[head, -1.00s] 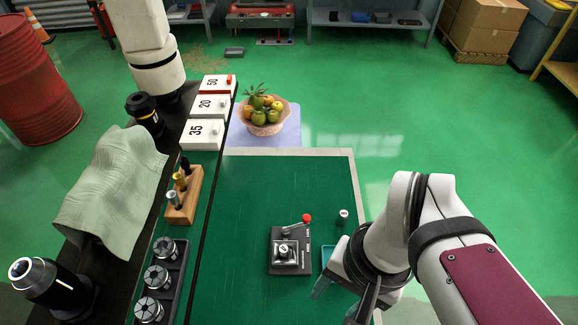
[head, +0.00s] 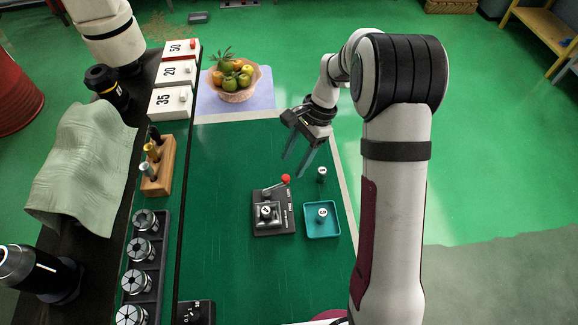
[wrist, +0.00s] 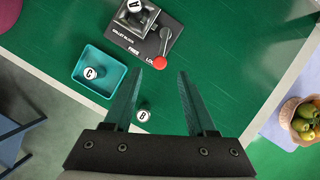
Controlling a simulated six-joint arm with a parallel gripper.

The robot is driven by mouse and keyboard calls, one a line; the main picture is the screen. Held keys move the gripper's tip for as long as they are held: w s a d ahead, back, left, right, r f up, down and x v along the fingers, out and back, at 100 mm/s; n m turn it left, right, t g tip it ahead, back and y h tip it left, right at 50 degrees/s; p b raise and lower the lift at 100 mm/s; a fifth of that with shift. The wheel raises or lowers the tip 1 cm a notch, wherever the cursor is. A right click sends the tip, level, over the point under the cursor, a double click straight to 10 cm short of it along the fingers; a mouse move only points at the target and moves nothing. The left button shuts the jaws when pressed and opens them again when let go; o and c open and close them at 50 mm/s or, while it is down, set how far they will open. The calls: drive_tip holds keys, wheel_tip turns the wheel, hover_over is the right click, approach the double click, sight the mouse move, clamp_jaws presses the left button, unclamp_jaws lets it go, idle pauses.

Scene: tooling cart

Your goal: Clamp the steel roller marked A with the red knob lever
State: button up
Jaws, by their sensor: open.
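The steel roller marked A (head: 266,211) stands upright in the dark collet block (head: 259,229) on the green mat; it also shows in the wrist view (wrist: 134,8). The red knob (head: 286,179) tops a short lever at the block's far edge. In the wrist view the knob (wrist: 160,62) partly covers the word LOCK; I cannot tell the lever's exact setting. My gripper (head: 295,166) is open and empty, above the mat beyond the block. In the wrist view the knob lies just past the gap between my fingertips (wrist: 158,75), not touching them.
Roller C (head: 322,213) stands in a teal tray (head: 322,235) right of the block. Roller B (head: 321,173) stands on the mat beyond the tray. A fruit bowl (head: 234,94) is at the far end. Collets in a rack (head: 124,290) line the left. The mat left of the block is clear.

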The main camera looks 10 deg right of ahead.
sight(286, 176)
drive_tip(key=x, duration=0.4)
clamp_jaws()
